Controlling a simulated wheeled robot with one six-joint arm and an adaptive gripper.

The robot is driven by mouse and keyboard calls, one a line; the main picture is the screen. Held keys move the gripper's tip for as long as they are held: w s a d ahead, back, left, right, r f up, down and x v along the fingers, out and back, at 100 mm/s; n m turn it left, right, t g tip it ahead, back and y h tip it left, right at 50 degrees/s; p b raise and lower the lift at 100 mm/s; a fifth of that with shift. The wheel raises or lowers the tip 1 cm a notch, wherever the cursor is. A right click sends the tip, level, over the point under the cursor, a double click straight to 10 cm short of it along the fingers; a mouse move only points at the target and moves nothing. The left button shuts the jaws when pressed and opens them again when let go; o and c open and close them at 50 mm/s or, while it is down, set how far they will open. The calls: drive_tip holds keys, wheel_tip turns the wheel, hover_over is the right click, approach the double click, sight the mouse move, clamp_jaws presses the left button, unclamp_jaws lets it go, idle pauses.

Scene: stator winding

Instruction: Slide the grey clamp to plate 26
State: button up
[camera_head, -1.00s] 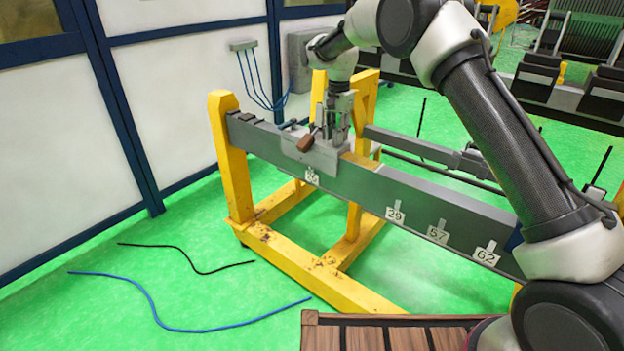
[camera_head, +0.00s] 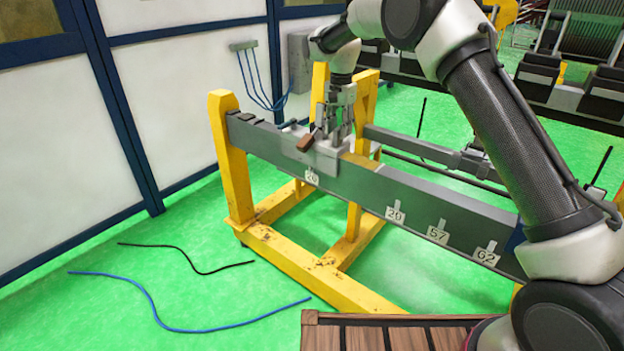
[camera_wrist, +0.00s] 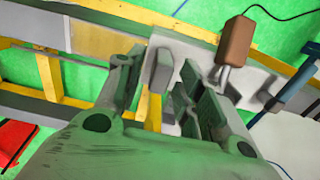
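The grey clamp (camera_head: 318,158) sits astride the grey beam near its far left end, with a brown handle (camera_head: 305,143) on its near side. A number plate (camera_head: 311,177) that seems to read 26 hangs directly below the clamp. My gripper (camera_head: 338,132) points down over the clamp's right part. In the wrist view the clamp (camera_wrist: 250,78) lies beyond my fingers, with its brown handle (camera_wrist: 236,40) to the right. My gripper (camera_wrist: 160,90) is open there, with an upright grey block (camera_wrist: 159,69) of the clamp showing in the gap, apart from the fingers.
The grey beam (camera_head: 420,196) runs right on a yellow stand (camera_head: 232,160). Plates 29 (camera_head: 396,214), 57 (camera_head: 438,232) and 62 (camera_head: 486,254) hang along it. Small dark blocks (camera_head: 247,118) lie at its left end. Cables (camera_head: 180,325) lie on the green floor.

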drive_tip(key=shift+r, duration=3.9)
drive_tip(key=shift+s+d+r, duration=0.1)
drive_tip(key=shift+d+r, duration=0.15)
drive_tip(key=shift+r, duration=0.05)
drive_tip(key=s+d+r+n+t, duration=0.1)
drive_tip(key=s+d+r+n, duration=0.1)
drive_tip(key=s+d+r, duration=0.75)
drive_tip(key=s+d+r+n+t, duration=0.1)
drive_tip(key=s+d+r+n, duration=0.1)
drive_tip(key=s+d+r, duration=0.7)
drive_tip(key=s+d+f+n, duration=0.1)
drive_tip(key=s+d+f, duration=0.2)
drive_tip(key=s, duration=0.6)
drive_tip(key=s+d+f+n+t, duration=0.1)
drive_tip(key=s+d+f, duration=0.3)
drive_tip(key=s, duration=0.5)
drive_tip(key=s+d+f+n+t, duration=0.1)
drive_tip(key=s+d+f, duration=0.2)
drive_tip(key=s+d, duration=0.3)
drive_tip(key=s, duration=0.3)
drive_tip(key=shift+s+d+f, duration=0.15)
drive_tip(key=shift+s+f, duration=0.05)
drive_tip(key=shift+f, duration=0.15)
